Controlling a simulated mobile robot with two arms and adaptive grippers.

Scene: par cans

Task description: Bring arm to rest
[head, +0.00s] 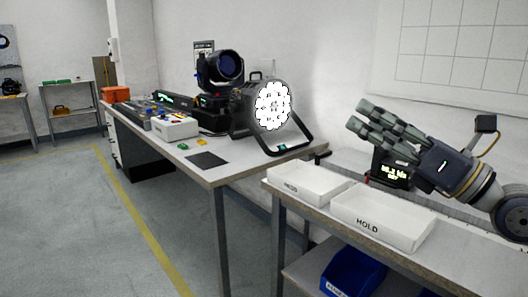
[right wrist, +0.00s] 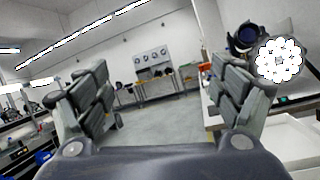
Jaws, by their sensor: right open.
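My right gripper (head: 363,115) is in the right part of the head view, raised above the near bench, with its fingers pointing up and to the left. In the right wrist view, its two fingers (right wrist: 168,95) are spread wide with nothing between them. A par can (head: 272,107) with a lit white face of several LEDs stands on the far bench, left of the gripper and apart from it. It also shows in the right wrist view (right wrist: 279,60), beyond the right finger. My left gripper is not in view.
The near bench holds a white tray (head: 372,239) marked HOLD and another white tray (head: 300,197). A dark box with a green display (head: 393,172) shows behind my gripper. The far bench (head: 215,172) carries a moving-head light (head: 220,68). The floor at left is clear.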

